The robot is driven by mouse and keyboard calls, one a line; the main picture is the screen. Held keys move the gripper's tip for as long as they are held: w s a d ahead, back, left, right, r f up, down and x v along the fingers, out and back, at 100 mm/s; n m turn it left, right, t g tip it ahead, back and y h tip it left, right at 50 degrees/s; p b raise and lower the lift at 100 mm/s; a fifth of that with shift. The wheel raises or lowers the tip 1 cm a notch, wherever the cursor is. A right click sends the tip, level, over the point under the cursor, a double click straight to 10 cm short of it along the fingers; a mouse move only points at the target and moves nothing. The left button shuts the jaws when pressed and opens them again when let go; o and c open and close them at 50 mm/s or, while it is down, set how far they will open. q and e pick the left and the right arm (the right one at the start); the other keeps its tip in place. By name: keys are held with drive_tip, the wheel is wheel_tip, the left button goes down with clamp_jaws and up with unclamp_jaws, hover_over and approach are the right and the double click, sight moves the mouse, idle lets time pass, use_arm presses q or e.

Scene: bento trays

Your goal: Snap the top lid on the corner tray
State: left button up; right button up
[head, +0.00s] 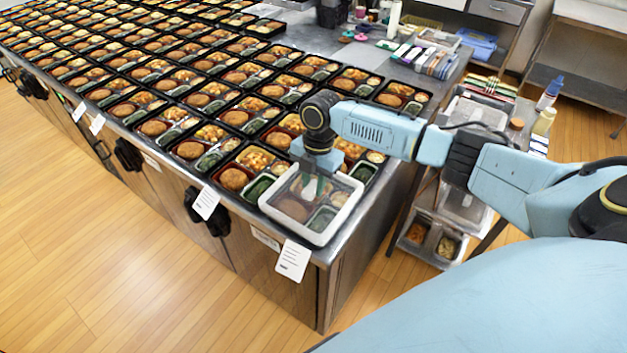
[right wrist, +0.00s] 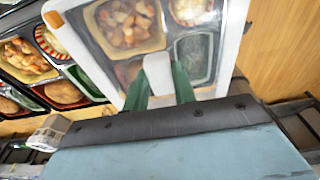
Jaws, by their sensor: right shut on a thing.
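The corner tray (head: 272,210) sits at the near right corner of the long metal table. A clear lid with a white rim (head: 328,233) lies over it; I cannot tell whether it is fully pressed down. My right gripper (head: 313,186) is above the lid, shut on the lid's handle. In the right wrist view, the green fingers (right wrist: 160,85) close on the white handle of the lid (right wrist: 228,50), and food compartments show through it. My left gripper is not in view.
Rows of open bento trays (head: 205,148) fill the table behind and left of the corner tray. A wheeled cart with containers (head: 440,235) stands right of the table. Paper tags (head: 293,260) hang on the table's front edge. Wooden floor is free in front.

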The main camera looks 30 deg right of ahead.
drive_tip(key=shift+f, duration=0.3)
idle(0.4)
drive_tip(key=shift+f+b, duration=0.6)
drive_tip(key=shift+f, duration=0.35)
idle(0.5)
drive_tip(key=o, duration=1.6)
drive_tip(key=shift+c, duration=0.2)
wheel_tip(320, 180, up, 8)
drive_tip(key=p, duration=0.8)
